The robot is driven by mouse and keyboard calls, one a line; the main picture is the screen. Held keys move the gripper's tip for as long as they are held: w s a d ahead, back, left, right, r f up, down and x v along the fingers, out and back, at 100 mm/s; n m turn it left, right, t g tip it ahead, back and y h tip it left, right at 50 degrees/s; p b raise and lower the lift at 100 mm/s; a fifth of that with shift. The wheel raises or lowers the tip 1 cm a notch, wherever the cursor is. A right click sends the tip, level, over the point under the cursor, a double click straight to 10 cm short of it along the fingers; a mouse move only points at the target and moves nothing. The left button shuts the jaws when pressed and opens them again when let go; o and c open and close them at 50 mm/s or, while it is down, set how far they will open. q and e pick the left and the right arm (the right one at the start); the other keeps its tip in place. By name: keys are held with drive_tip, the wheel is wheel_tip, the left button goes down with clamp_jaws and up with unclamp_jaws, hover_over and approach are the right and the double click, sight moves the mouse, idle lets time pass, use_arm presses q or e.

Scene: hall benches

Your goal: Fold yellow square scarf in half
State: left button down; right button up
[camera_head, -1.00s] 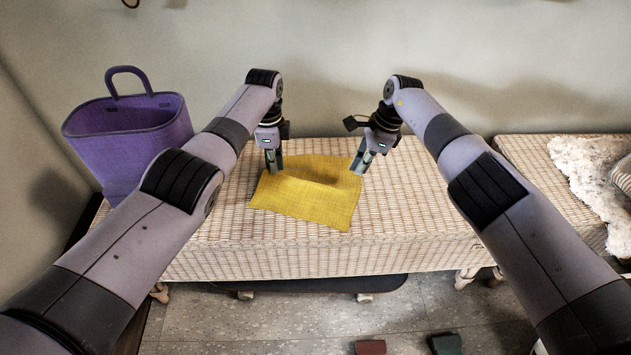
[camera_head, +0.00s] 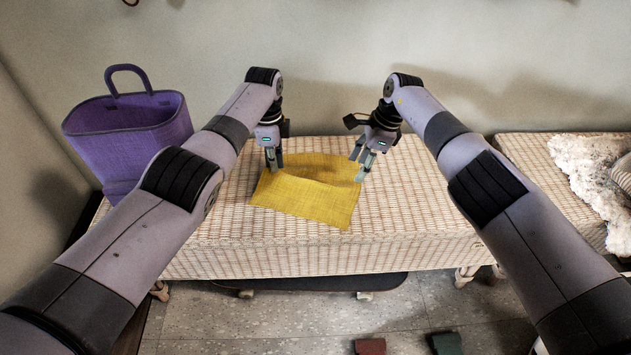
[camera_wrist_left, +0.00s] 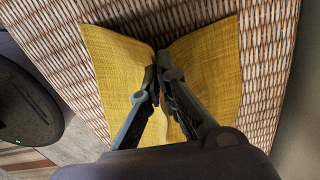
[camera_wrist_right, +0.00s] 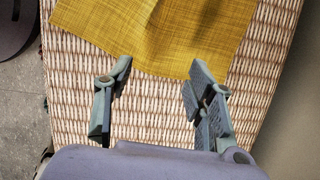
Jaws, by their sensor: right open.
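The yellow scarf (camera_head: 318,201) lies on the wicker bench with its far part raised in a crease. My left gripper (camera_head: 274,166) is at the scarf's far left edge. In the left wrist view its fingertips (camera_wrist_left: 157,75) are close together and pinch the cloth (camera_wrist_left: 207,65), whose edge dips between them. My right gripper (camera_head: 362,165) is at the scarf's far right corner. In the right wrist view its fingers (camera_wrist_right: 155,80) are spread and empty, with the scarf (camera_wrist_right: 175,30) lying just beyond and partly under the tips.
The wicker bench top (camera_head: 420,205) is clear right of the scarf. A purple bag (camera_head: 125,135) stands at the left. A second bench at the right bears a white fleecy throw (camera_head: 590,170). The wall is close behind the benches.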

use_arm(q)
drive_tip(key=c, duration=2.3)
unclamp_jaws()
drive_tip(key=o, duration=0.5)
drive_tip(key=shift+o, duration=0.4)
drive_tip(key=o, duration=0.5)
drive_tip(key=shift+o, duration=0.5)
drive_tip(key=o, duration=0.6)
drive_tip(key=shift+o, duration=0.2)
drive_tip(key=shift+r, duration=0.1)
use_arm(e)
drive_tip(key=shift+r, duration=0.1)
use_arm(q)
wheel_tip(320, 180, up, 5)
drive_tip(key=p, duration=0.5)
drive_tip(key=shift+r, duration=0.15)
use_arm(e)
wheel_tip(320, 180, up, 5)
drive_tip(key=shift+r, duration=0.15)
